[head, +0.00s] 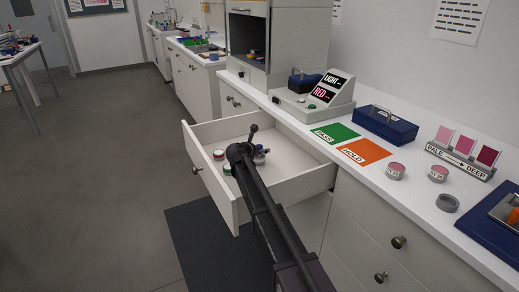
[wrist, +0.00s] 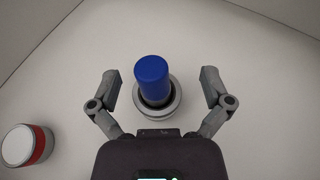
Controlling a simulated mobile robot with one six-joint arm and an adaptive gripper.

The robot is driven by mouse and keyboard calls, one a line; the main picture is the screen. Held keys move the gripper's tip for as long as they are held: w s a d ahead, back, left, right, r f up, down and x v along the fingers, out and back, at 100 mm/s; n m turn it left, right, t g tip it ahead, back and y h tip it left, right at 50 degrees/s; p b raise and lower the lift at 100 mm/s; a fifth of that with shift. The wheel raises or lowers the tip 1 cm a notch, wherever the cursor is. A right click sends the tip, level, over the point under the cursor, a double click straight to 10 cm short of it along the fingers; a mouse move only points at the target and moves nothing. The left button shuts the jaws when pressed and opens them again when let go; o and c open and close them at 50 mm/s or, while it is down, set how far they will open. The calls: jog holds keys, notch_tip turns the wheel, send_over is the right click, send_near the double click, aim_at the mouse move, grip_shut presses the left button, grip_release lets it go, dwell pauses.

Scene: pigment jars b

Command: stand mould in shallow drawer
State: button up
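The shallow drawer (head: 298,172) is pulled open below the counter. In the wrist view a blue cylinder (wrist: 152,75) with a round pale base (wrist: 161,116) stands on the drawer floor; I take it to be the mould. Whether cylinder and base are one piece I cannot tell. My gripper (wrist: 159,82) is open, its fingers on either side of the blue cylinder with gaps to both. In the head view my arm reaches into the drawer and hides most of the mould; a bluish part (head: 260,155) shows beside my gripper (head: 248,147).
A red-banded jar (wrist: 25,146) stands left of my gripper in the drawer, near a green-banded jar (head: 228,169). The drawer's right side is bare. On the counter are a green PASS mat (head: 335,133), an orange HOLD mat (head: 365,151) and a blue box (head: 386,123).

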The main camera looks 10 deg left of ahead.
jog(key=shift+r, duration=0.2)
jog(key=shift+r+p, duration=0.45)
jog(key=shift+p, duration=0.2)
jog(key=shift+s+a+r, duration=0.1)
jog(key=shift+s+r, duration=0.15)
jog(key=shift+s, duration=0.05)
jog(key=p+v, duration=0.4)
jog(key=v, duration=0.7)
jog(key=shift+s, duration=0.15)
dwell(0.7)
